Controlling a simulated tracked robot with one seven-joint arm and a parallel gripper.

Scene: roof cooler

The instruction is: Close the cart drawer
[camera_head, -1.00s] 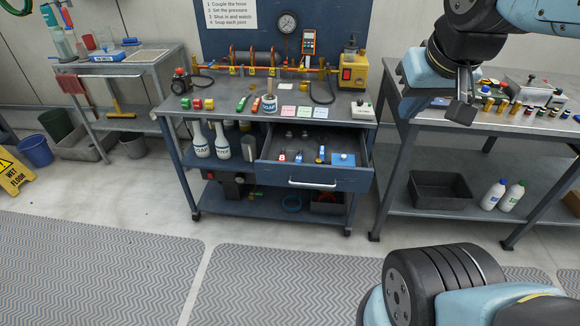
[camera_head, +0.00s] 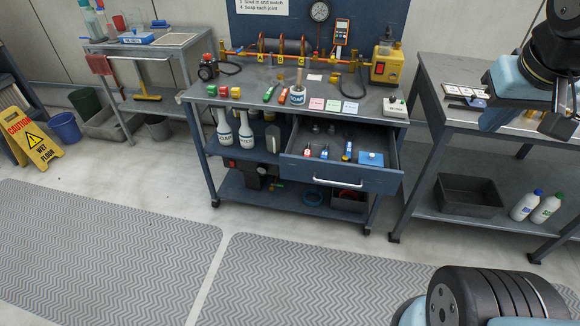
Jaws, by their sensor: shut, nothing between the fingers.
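The blue-grey cart (camera_head: 236,92) stands in the middle of the view. Its drawer (camera_head: 330,178) is pulled out at the right of the cart, below the top. The drawer has a pale bar handle (camera_head: 337,183) on its front and holds several small items and a blue box (camera_head: 370,158). My gripper (camera_head: 560,124) is at the right edge of the view, over the right-hand bench, well apart from the drawer. It is shut and empty; part of it is hidden or dark.
The right bench (camera_head: 440,98) stands beside the cart, with a black bin (camera_head: 468,194) and two bottles on its lower shelf. A yellow wet-floor sign (camera_head: 36,141) stands at the left. Grey mats (camera_head: 105,255) cover the front floor. The floor before the drawer is clear.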

